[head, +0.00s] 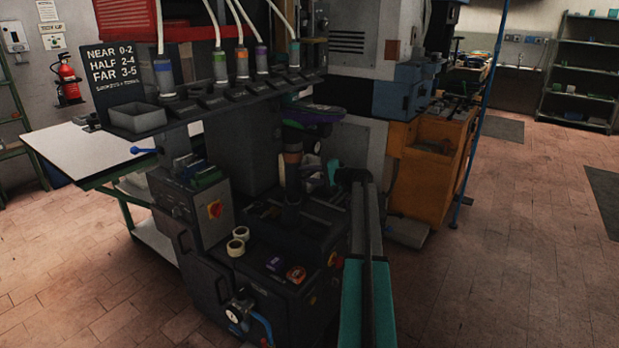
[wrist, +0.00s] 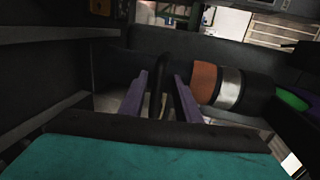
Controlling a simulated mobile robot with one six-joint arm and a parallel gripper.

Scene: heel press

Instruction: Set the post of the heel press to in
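The heel press post (head: 292,185) stands upright on the dark press, with a copper-coloured band near its top. A green and purple pad (head: 312,115) sits above it. In the wrist view the post (wrist: 258,93) lies sideways at right, with orange and silver bands; part of the green and purple pad (wrist: 292,98) shows beyond. My gripper (head: 312,172) is beside the post, to its right in the head view. In the wrist view its purple fingers (wrist: 160,78) are apart, with a thin dark rod between them; I see no clear contact. The post's lower end is partly hidden.
A sign (head: 118,70) reads near 0-2, half 2-4, far 3-5. A shelf of coloured tubes (head: 215,95) overhangs the press. Tape rolls (head: 237,243) lie on the press's lower top. An orange cabinet (head: 430,165) stands behind at right.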

